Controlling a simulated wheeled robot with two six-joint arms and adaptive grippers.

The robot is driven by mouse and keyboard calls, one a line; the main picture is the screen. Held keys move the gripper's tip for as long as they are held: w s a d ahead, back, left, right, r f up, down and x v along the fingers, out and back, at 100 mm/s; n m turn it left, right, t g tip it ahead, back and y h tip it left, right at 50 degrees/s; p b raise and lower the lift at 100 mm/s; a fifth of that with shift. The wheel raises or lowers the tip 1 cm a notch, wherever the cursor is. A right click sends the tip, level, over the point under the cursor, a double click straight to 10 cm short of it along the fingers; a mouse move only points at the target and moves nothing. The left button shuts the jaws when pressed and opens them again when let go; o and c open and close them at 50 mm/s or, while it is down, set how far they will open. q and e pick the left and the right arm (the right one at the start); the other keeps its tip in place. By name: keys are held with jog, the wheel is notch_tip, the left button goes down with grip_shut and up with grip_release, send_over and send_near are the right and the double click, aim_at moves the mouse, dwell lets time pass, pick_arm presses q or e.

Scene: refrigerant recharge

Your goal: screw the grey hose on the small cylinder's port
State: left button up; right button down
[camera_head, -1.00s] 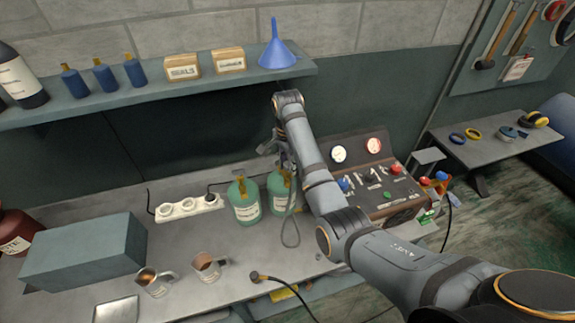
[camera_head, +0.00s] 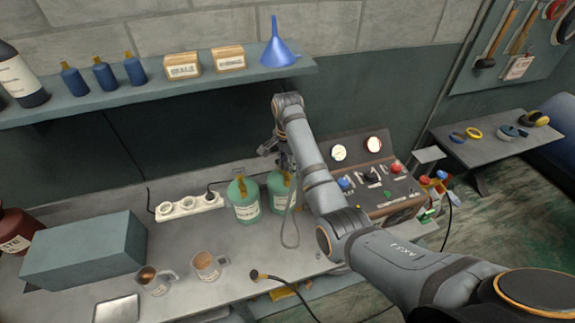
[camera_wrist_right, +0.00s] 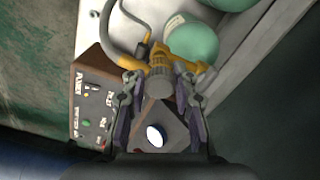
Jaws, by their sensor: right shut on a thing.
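Two green cylinders with yellow tops stand side by side on the bench: a left one (camera_head: 243,203) and a right one (camera_head: 279,196), partly behind my right arm. I cannot tell for sure which is the small one. My right gripper (camera_wrist_right: 161,84) is above the right cylinder, its fingers closed around a grey-brown ribbed fitting (camera_wrist_right: 160,92) beside a yellow valve piece (camera_wrist_right: 185,48). The grey hose (camera_wrist_right: 112,38) curves to this yellow piece in the wrist view and hangs as a loop (camera_head: 290,240) in front of the right cylinder. Whether the threads meet is hidden. My left gripper is out of view.
A gauge panel (camera_head: 375,212) with knobs stands right of the cylinders. A power strip (camera_head: 187,207) lies behind, with two mugs (camera_head: 208,265) and a grey box (camera_head: 85,250) to the left. A shelf (camera_head: 160,90) overhangs the back.

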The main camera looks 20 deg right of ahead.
jog(key=shift+f, duration=0.5)
